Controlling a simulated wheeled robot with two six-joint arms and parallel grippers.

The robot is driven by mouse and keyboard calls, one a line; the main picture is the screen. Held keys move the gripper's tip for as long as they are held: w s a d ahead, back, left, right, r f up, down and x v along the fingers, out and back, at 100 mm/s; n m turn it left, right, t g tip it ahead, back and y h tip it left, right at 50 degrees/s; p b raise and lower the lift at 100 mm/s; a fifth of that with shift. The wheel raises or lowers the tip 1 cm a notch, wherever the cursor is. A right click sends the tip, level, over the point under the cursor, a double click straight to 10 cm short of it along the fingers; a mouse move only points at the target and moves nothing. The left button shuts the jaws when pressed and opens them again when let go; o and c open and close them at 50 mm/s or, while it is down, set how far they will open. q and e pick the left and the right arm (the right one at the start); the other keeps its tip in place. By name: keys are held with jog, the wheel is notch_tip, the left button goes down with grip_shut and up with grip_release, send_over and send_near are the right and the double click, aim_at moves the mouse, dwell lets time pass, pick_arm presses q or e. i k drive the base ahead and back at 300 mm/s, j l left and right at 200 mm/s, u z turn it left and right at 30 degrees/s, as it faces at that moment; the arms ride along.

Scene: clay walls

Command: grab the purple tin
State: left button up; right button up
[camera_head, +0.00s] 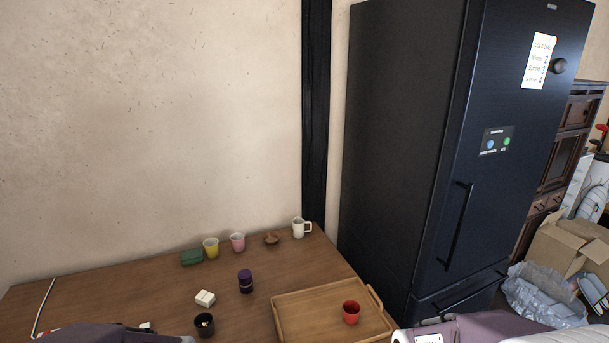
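The purple tin (245,281) stands upright on the wooden table (130,290), left of the wooden tray. It is small and dark purple, with a lighter band around its middle. Nothing touches it. Parts of my arms show at the bottom edge, one at lower left and one at lower right. Neither gripper's fingers can be made out, and no gripper is near the tin.
A tray (290,318) holds a red cup (351,312). A dark fridge (430,140) stands right of the table.

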aim_at(246, 280)
jog(key=i+l+u, duration=0.15)
jog(key=u, duration=0.35)
jog(key=i+l+u, duration=0.2)
jog(key=u, duration=0.25)
jog(key=i+l+u, duration=0.1)
jog(key=l+u, duration=0.2)
jog(key=u, duration=0.2)
jog(key=i+l+u, duration=0.1)
jog(key=l+u, duration=0.2)
jog(key=u, duration=0.15)
jog(key=l+u, duration=0.3)
jog(key=u, duration=0.2)
